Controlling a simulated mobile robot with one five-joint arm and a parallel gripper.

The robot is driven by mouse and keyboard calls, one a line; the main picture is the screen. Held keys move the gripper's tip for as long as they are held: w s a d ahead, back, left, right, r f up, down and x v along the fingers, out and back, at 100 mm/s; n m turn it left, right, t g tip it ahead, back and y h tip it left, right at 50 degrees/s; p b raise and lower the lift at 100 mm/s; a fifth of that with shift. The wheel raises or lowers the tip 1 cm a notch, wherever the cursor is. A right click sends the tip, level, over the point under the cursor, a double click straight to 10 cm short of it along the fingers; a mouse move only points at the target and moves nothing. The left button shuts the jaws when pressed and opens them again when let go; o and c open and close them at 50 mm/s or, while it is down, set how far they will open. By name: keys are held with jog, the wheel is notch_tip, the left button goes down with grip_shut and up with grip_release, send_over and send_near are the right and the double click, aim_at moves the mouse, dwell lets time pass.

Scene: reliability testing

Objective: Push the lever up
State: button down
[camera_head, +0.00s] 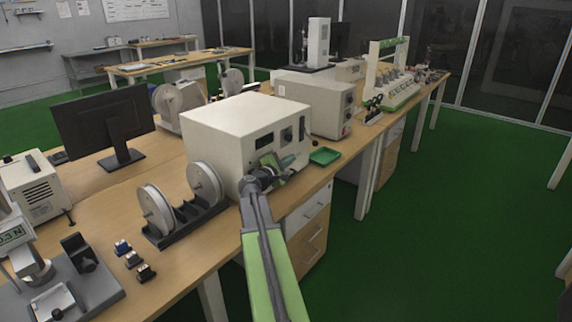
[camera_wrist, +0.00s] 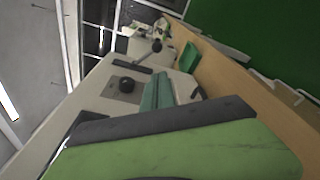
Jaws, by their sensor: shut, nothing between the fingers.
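A cream box-shaped machine (camera_head: 225,125) stands on the bench, with a dark display, a knob and a dark upright slot on its front panel. My gripper (camera_head: 285,162) is shut and empty, close in front of the lower part of this panel. In the wrist view the teal fingers of my gripper (camera_wrist: 158,92) lie beside the panel, with a black knob (camera_wrist: 126,85) to their left. My arm hides part of the machine's lower front.
A green tray (camera_head: 325,156) lies on the bench right of my gripper. Two white spools on a black stand (camera_head: 185,215) stand at the left. A second cream box (camera_head: 318,105) stands behind the machine. The green floor at the right is open.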

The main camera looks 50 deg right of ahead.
send_near(310, 137)
jog(key=d+f, duration=0.4)
jog(key=d, duration=0.3)
jog(key=shift+w+a+b, duration=0.15)
jog(key=shift+a+b, duration=0.1)
jog(key=shift+b, duration=0.15)
jog(key=shift+w+a, duration=0.1)
